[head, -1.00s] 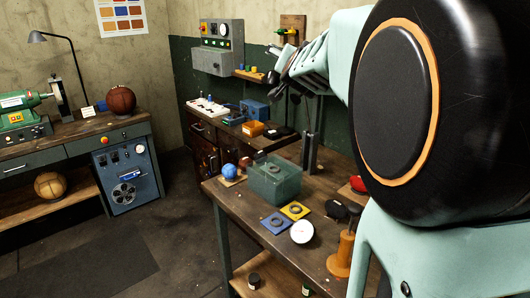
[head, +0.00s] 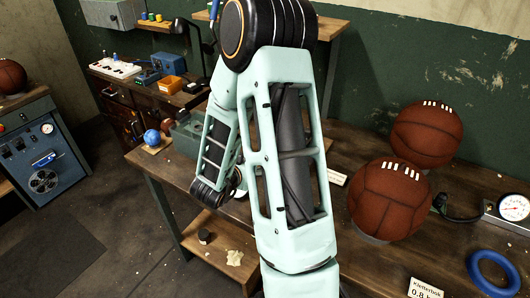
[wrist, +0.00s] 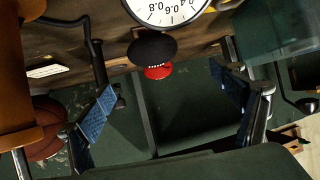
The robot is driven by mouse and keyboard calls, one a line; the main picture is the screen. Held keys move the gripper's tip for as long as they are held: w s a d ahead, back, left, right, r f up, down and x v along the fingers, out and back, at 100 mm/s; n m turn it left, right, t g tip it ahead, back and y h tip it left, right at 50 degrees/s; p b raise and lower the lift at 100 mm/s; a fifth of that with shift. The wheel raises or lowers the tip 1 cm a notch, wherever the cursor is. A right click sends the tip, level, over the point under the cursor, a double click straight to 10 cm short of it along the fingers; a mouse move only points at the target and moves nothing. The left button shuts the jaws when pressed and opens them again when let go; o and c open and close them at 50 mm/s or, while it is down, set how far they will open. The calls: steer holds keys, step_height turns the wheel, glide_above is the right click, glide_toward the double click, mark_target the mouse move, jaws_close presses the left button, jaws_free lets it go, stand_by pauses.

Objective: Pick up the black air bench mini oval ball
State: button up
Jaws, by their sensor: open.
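A small black oval ball (wrist: 152,48) is in the upper middle of the wrist view, with a red object (wrist: 158,72) right beside it. In the head view now, my arm hides the ball. My gripper (wrist: 162,92) is open and empty. Its blue-padded fingers stand wide apart to the left and right in the wrist view. The black ball appears between and beyond the fingertips, apart from both. In the head view, my gripper is hidden behind my arm.
A white dial gauge (wrist: 165,8) is close to the ball. A translucent green box (wrist: 285,35) is at right and an orange-brown object (wrist: 28,85) at left. In the head view, two brown leather balls (head: 390,198) (head: 427,133) and a blue ring (head: 494,272) occupy the bench's right.

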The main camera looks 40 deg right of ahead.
steer(key=x, duration=0.3)
steer(key=p+x, duration=0.1)
steer(key=x, duration=0.3)
steer(key=s+x, duration=0.1)
steer(key=x, duration=0.2)
steer(key=shift+w+d+f, duration=0.15)
steer(key=shift+d+f, duration=0.2)
steer(key=shift+f, duration=0.1)
steer(key=c, duration=1.3)
